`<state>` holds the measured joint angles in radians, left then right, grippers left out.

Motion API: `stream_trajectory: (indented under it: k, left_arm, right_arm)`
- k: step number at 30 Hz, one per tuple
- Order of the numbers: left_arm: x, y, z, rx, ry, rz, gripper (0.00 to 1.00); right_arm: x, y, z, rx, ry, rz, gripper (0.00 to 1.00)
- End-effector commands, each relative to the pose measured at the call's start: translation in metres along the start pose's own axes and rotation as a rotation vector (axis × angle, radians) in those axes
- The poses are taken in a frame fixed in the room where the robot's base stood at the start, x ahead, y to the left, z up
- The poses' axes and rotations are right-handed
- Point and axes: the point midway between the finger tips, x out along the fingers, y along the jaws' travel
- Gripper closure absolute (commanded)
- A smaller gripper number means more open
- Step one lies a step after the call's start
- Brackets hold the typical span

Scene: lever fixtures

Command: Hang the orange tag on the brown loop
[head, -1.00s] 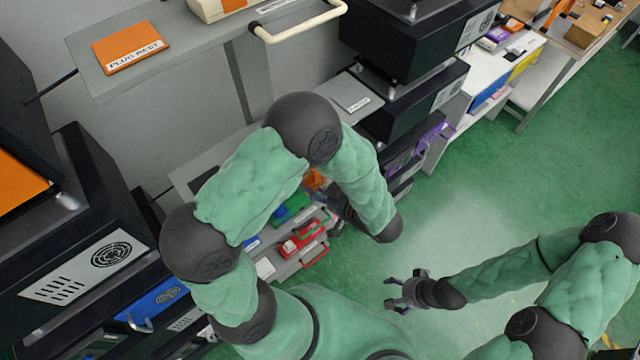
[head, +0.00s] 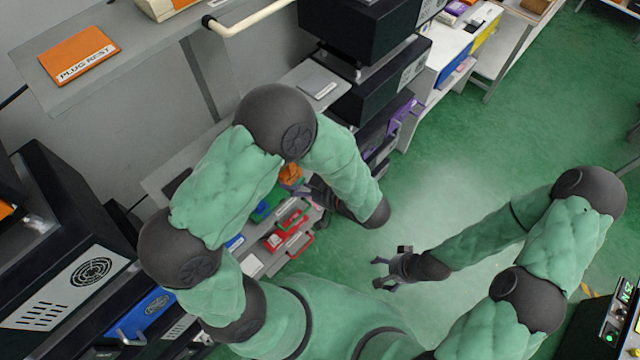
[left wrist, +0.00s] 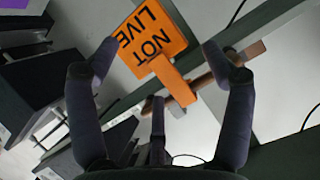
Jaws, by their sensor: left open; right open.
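The orange tag (left wrist: 152,42), lettered NOT LIVE, shows in the left wrist view between the spread fingers of my left gripper (left wrist: 161,50). Its narrow orange strip reaches down to a brown bar (left wrist: 207,80), which appears to be part of the brown loop. The strip overlaps the bar in the picture; I cannot tell how they join. The left gripper is open, with gaps between its fingers and the tag. In the head view an orange patch (head: 291,174) shows beside the left gripper (head: 312,190), partly hidden by my arm. My right gripper (head: 388,272) is open and empty above the floor.
Below are red (head: 285,230) and green (head: 268,205) fixtures. Black cabinets (head: 70,230) stand at left and at the back centre.

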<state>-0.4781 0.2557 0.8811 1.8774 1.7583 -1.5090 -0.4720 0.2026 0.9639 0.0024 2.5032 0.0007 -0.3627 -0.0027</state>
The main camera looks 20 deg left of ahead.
Motion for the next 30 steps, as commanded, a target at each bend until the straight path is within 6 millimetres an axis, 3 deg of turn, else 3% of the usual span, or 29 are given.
stream_trajectory:
  k: [9,15,21,30]
  left_arm:
    - [-0.058,0.002,0.000,-0.002,0.002,0.006,0.19]
    - [-0.085,0.001,0.000,-0.001,0.000,0.003,0.19]
    - [-0.096,0.000,0.000,-0.001,0.000,0.001,0.19]
    - [-0.097,0.000,0.000,-0.001,0.000,0.000,0.19]
  right_arm:
    - [0.000,0.000,0.000,0.000,0.000,0.000,0.19]
    - [0.000,0.000,0.000,0.000,0.000,0.000,0.19]
    - [0.000,0.000,0.000,0.000,0.000,0.000,0.19]
    - [0.000,0.000,0.000,0.000,0.000,0.000,0.19]
